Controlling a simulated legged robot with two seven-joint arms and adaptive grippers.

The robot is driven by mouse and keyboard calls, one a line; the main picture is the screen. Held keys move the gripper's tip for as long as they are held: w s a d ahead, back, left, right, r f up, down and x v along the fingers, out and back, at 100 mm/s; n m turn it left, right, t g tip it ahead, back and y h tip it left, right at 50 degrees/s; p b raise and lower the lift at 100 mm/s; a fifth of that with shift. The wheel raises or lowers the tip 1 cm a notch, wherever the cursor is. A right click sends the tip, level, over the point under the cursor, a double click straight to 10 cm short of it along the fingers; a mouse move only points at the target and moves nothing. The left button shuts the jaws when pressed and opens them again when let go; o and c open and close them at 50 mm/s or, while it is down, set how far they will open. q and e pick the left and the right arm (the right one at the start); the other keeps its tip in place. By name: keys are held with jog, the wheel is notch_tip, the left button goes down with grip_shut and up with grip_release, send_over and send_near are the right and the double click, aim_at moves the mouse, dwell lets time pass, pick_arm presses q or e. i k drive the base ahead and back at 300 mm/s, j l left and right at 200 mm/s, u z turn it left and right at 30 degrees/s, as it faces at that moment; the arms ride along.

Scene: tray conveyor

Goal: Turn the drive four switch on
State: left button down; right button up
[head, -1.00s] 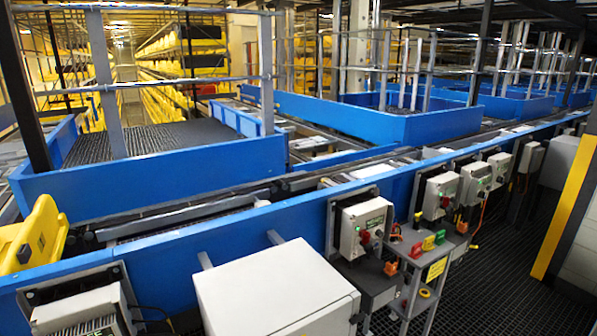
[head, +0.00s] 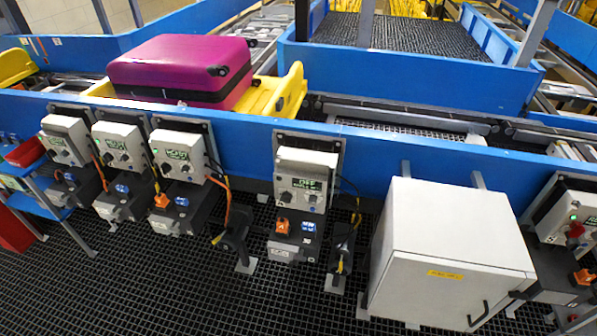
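Several white drive control boxes are fixed along the front of the blue conveyor side. One box (head: 307,180) near the middle has a display that seems to read OFF, with dark knobs below it. An orange and a blue part show on the dark unit (head: 293,238) under it. To its left are more boxes: one (head: 180,155), another (head: 121,146) and a third (head: 66,139), each with a lit green display. Another box (head: 569,214) with a red knob is at the right edge. I cannot read which box is drive four. Neither gripper is in view.
A white cabinet (head: 450,242) stands right of the middle box. A purple suitcase (head: 181,70) lies in a yellow tray (head: 290,92) on the conveyor. A blue rack (head: 38,205) is at the left. Dark grating floor (head: 150,290) in front is open.

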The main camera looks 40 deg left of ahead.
aim_at(286, 197)
jog(key=u, duration=1.05)
